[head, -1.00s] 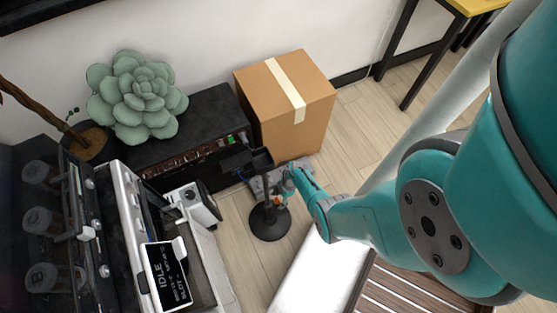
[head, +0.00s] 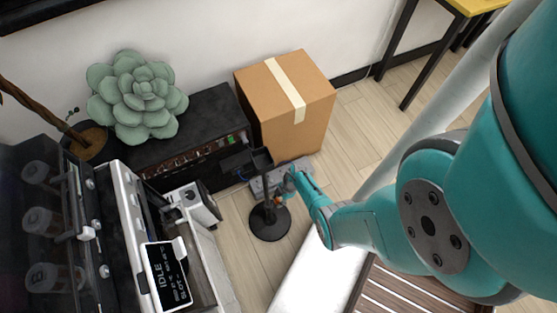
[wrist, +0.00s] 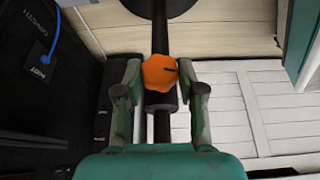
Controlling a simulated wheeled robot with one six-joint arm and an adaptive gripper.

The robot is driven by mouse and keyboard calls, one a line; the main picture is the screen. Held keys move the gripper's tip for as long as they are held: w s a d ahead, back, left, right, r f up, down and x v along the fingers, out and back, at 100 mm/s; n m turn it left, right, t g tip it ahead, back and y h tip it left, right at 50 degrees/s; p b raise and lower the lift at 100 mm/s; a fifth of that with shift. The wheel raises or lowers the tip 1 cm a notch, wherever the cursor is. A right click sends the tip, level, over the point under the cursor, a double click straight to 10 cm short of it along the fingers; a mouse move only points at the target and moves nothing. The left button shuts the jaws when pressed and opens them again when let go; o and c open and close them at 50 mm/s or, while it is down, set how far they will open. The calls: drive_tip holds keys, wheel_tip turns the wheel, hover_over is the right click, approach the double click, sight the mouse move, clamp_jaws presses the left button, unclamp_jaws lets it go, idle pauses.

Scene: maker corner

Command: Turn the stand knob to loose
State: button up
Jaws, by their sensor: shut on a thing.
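The stand knob (wrist: 159,73) is orange and lobed, with a dark mark on its right side in the wrist view. It sits on the black pole of the stand (head: 269,221), whose round base rests on the floor. My gripper (wrist: 159,82) is shut on the knob, one finger on each side of it. In the head view the knob is a small orange spot (head: 279,200), partly hidden by my gripper. Any loose or tight marking cannot be read.
A cardboard box (head: 285,100) stands behind the stand. A black low cabinet (head: 185,130) with a green succulent (head: 137,95) is at the left. Wooden floor is open to the right of the box.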

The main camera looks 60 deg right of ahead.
drive_tip(key=t+h, duration=0.1)
drive_tip(key=n+t+h, duration=0.1)
drive_tip(key=t, duration=0.1)
drive_tip(key=shift+s+a+f+t, duration=0.15)
drive_tip(key=shift+s+a+t, duration=0.05)
drive_tip(key=shift+s+t, duration=0.15)
drive_tip(key=shift+s+a+f+n+t+h, duration=0.1)
drive_tip(key=shift+n+t+h, duration=0.1)
drive_tip(key=shift+t+h, duration=0.6)
drive_tip(key=shift+s+f+n+t+h, duration=0.15)
drive_tip(key=shift+t+h, duration=0.25)
drive_tip(key=shift+t, duration=0.65)
drive_tip(key=shift+w+r+n+t+h, duration=0.1)
drive_tip(key=shift+n+t+h, duration=0.2)
drive_tip(key=shift+t, duration=0.2)
drive_tip(key=o, duration=1.1)
drive_tip(key=shift+o, duration=0.2)
drive_tip(key=shift+a+r, duration=0.1)
drive_tip(key=shift+r, duration=0.05)
drive_tip(key=shift+r, duration=4.85)
